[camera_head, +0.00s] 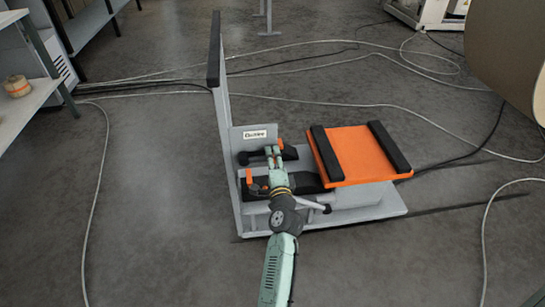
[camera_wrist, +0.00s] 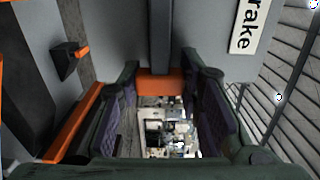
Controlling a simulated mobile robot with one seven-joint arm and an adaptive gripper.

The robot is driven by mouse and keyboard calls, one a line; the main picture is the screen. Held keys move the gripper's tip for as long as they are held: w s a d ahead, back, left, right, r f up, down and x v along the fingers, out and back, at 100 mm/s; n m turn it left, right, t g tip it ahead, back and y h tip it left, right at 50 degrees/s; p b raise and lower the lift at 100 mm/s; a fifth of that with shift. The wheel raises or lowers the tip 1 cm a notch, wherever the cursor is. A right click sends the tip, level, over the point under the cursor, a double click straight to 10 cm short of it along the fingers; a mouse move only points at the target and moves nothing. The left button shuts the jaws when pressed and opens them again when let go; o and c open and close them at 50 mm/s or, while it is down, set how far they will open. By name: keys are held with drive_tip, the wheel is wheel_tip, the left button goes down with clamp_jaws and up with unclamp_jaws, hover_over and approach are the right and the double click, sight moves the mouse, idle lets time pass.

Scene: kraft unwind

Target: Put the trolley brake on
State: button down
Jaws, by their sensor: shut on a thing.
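The trolley (camera_head: 345,203) has a grey base, a tall grey upright with a black edge, and an orange platform (camera_head: 362,152) with two black pads. A white label (camera_head: 255,134) is on a grey plate at the upright's foot; its end reads "rake" in the wrist view (camera_wrist: 243,25). My gripper (camera_head: 273,152) reaches in just below the label. In the wrist view, its fingers (camera_wrist: 163,90) are shut on the orange end (camera_wrist: 160,82) of a dark lever (camera_wrist: 162,35).
A second black part with an orange tip (camera_head: 249,177) lies left of my gripper, close by. Cables (camera_head: 330,98) run over the floor. A shelf (camera_head: 32,95) stands at left, and a large brown roll (camera_head: 510,50) at upper right. Floor left of the trolley is mostly clear.

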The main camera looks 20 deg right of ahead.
drive_tip(key=shift+f, duration=0.1)
idle(0.3)
drive_tip(key=c, duration=1.1)
unclamp_jaws()
drive_tip(key=v, duration=0.7)
drive_tip(key=shift+s+a, duration=0.1)
drive_tip(key=shift+s, duration=0.15)
